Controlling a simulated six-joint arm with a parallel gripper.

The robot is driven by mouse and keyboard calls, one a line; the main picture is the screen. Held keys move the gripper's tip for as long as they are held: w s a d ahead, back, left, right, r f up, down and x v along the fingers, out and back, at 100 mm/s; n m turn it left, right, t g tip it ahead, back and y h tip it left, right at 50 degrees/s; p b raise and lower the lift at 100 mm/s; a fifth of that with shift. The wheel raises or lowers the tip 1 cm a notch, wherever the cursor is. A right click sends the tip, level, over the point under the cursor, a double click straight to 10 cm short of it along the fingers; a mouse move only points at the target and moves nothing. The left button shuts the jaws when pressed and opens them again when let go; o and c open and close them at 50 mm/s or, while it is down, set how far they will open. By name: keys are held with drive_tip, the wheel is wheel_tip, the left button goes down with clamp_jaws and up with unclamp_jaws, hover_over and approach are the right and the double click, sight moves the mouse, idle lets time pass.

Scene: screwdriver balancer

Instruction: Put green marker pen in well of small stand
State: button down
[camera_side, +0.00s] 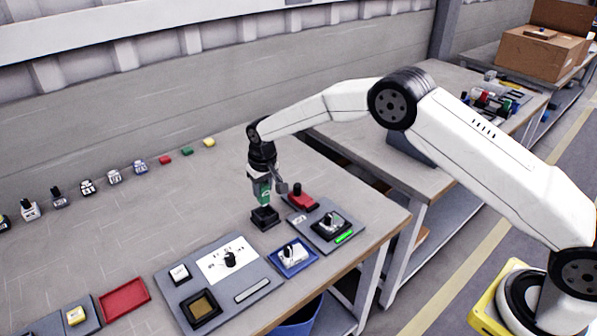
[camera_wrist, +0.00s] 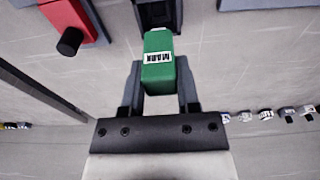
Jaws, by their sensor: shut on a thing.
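The green marker pen (camera_side: 263,194) is upright in my gripper (camera_side: 262,187), directly over the small black stand (camera_side: 265,221). In the wrist view, the pen (camera_wrist: 158,75) is a green block with a white label, gripped between the two dark fingers of my gripper (camera_wrist: 160,88). The stand (camera_wrist: 158,14) shows just past the pen's far end at the top of that view. The pen's lower end is at or very near the stand's top. I cannot tell whether it is inside the well.
A red block with a black knob (camera_side: 300,200) stands close to the right of the stand, by a grey panel (camera_side: 318,231) with a green light. A blue tray (camera_side: 291,258) and a larger grey panel (camera_side: 236,259) lie in front. Several small blocks line the back; the table's left middle is clear.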

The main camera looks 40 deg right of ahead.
sight(264, 200)
drive_tip(key=shift+f, duration=2.5)
drive_tip(key=shift+c, duration=1.3)
unclamp_jaws()
drive_tip(key=shift+r, duration=0.15)
drive_tip(key=shift+s+r, duration=0.15)
drive_tip(key=shift+r, duration=1.1)
drive_tip(key=shift+s+r, duration=0.2)
drive_tip(key=shift+r, duration=1.05)
drive_tip(key=shift+s+r, duration=0.15)
drive_tip(key=shift+r, duration=1.1)
drive_tip(key=shift+r, duration=0.1)
drive_tip(key=shift+r, duration=2.4)
